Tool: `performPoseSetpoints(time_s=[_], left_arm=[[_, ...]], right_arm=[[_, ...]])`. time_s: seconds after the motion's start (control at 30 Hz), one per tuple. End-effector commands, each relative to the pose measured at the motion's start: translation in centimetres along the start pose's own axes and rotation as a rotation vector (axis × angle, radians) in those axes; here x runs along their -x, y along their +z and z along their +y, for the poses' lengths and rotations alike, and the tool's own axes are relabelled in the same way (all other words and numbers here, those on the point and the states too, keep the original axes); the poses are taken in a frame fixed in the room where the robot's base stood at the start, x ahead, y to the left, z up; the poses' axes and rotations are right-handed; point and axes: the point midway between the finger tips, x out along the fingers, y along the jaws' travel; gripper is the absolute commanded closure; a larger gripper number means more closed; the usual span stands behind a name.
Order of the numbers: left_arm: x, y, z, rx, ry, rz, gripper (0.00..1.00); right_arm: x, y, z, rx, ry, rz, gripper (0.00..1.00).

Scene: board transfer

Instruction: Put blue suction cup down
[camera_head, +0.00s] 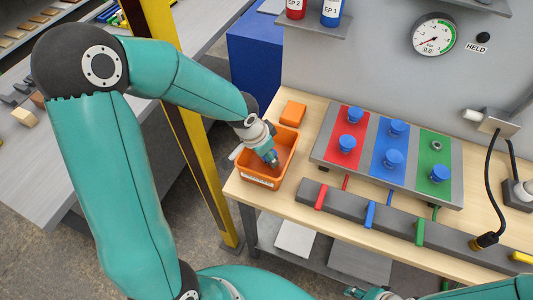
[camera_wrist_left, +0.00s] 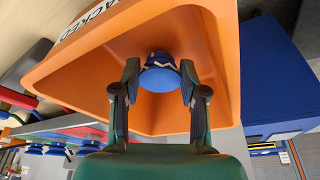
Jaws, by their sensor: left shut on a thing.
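My left gripper (camera_head: 271,160) reaches down into the orange bin (camera_head: 285,152) at the left end of the wooden bench. Its fingers are shut on a blue suction cup (camera_wrist_left: 160,78), seen between the two fingertips in the left wrist view. The cup is inside the bin walls; I cannot tell whether it touches the floor of the bin. Other blue suction cups sit on the board (camera_head: 320,150): two on the red panel (camera_head: 357,118), two on the blue panel (camera_head: 381,140), one on the green panel (camera_head: 431,163). The green panel's upper grey fitting (camera_head: 436,146) is bare.
An orange block (camera_head: 293,113) stands behind the bin. A grey bar (camera_head: 340,207) with coloured tabs lies in front of the board. A gauge (camera_head: 434,35) and a "HELD" sign are on the back panel. A yellow post (camera_head: 195,135) stands left of the bench.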

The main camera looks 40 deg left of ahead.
Motion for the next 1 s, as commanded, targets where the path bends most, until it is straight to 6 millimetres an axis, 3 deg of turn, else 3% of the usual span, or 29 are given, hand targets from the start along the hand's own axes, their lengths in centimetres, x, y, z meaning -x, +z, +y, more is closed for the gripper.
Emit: performPoseSetpoints(time_s=[0.2, 0.23, 0.37, 0.77, 1.0], left_arm=[[-0.3, 0.1, 0.0, -0.001, 0.0, 0.0, 0.98], [-0.2, 0.0, 0.0, -0.001, 0.0, 0.0, 0.54], [-0.1, 0.0, 0.0, -0.001, 0.0, 0.0, 0.33], [0.2, -0.1, 0.0, -0.001, 0.0, 0.0, 0.32], [3.5, -0.2, 0.0, 0.0, -0.003, 0.005, 0.32]], right_arm=[[-0.4, 0.0, 0.1, 0.0, 0.0, 0.0, 0.6], [-0.3, 0.0, 0.1, 0.0, 0.0, 0.0, 0.6], [-0.2, 0.0, 0.1, 0.0, 0.0, 0.0, 0.6], [0.2, 0.0, -0.1, 0.0, 0.0, 0.0, 0.6], [0.6, 0.0, -0.2, 0.0, 0.0, 0.0, 0.6]])
